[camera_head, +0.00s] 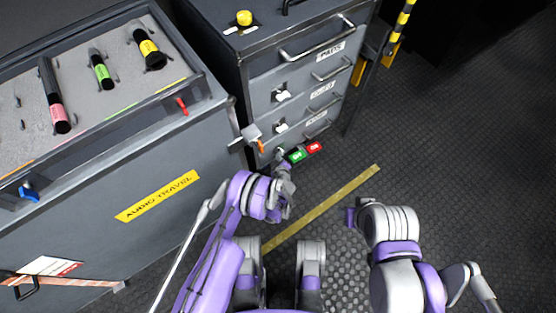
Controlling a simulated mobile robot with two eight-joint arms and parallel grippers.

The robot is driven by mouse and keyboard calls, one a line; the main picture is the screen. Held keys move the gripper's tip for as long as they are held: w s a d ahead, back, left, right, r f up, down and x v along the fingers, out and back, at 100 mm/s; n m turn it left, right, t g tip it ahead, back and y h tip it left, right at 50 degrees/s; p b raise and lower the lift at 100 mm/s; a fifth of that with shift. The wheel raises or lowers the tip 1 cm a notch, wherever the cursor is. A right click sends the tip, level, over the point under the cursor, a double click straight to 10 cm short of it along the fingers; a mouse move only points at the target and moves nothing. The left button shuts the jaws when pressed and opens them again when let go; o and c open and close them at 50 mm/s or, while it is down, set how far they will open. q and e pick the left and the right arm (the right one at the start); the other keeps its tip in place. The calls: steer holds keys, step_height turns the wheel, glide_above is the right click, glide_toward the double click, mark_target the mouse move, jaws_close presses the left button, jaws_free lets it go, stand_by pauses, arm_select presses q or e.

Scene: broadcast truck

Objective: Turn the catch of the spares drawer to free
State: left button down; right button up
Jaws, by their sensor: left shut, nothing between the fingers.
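A grey drawer cabinet (262,68) stands at the top middle in the head view, with several labelled drawers. The top label reads PADS; the lower labels are too small to read surely, so I cannot tell which drawer is the spares drawer. White catches show on the drawer fronts, an upper catch (282,96) and a lower catch (281,127). My left gripper (284,172) is shut and empty, low in front of the bottom drawer. My right arm is at lower right; its fingers do not show.
A yellow line (328,203) crosses the dark floor. Floor at right is clear.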

arm_select(q)
steer(key=shift+w+f+b, duration=0.1)
steer(key=shift+f+b, duration=0.3)
steer(key=shift+f, duration=0.05)
stand_by(0.5)
steer(key=shift+r, duration=0.1)
stand_by(0.4)
